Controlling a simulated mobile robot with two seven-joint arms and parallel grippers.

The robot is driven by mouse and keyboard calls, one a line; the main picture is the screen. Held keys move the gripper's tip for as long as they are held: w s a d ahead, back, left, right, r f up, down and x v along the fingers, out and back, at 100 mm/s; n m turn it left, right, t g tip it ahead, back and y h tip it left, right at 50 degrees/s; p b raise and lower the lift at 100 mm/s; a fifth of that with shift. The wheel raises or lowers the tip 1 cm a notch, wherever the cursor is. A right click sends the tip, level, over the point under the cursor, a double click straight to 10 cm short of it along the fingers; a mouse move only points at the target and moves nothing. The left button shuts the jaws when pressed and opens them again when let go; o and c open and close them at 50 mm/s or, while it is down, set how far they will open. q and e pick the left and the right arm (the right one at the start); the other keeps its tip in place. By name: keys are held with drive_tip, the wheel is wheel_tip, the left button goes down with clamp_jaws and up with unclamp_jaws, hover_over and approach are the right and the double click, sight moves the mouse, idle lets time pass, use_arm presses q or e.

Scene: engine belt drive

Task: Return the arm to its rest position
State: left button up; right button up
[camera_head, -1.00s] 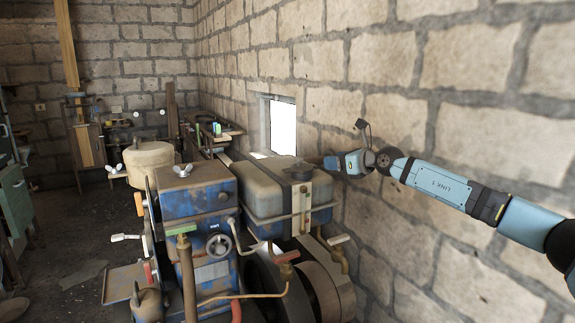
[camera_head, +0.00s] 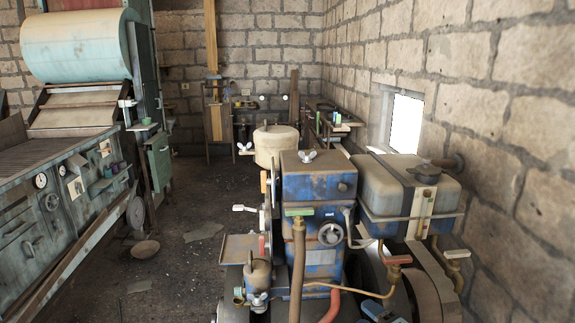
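The rusty blue engine (camera_head: 318,185) stands right of the middle in the head view. Its beige and blue tank (camera_head: 390,185), with a dark round cap on top, sits on its right side by the wall. A large wheel (camera_head: 428,297) shows low at the right, partly cut off by the bottom edge. A belt cannot be made out. Neither of my arms shows clearly in this view, and neither gripper can be seen. A small dark part at the bottom edge, below the engine, is too cut off to identify.
A green machine with a large pale drum (camera_head: 78,46) and gauges stands along the left. A stone wall (camera_head: 505,130) with a small window (camera_head: 406,122) runs close along the right. A bench stands at the back.

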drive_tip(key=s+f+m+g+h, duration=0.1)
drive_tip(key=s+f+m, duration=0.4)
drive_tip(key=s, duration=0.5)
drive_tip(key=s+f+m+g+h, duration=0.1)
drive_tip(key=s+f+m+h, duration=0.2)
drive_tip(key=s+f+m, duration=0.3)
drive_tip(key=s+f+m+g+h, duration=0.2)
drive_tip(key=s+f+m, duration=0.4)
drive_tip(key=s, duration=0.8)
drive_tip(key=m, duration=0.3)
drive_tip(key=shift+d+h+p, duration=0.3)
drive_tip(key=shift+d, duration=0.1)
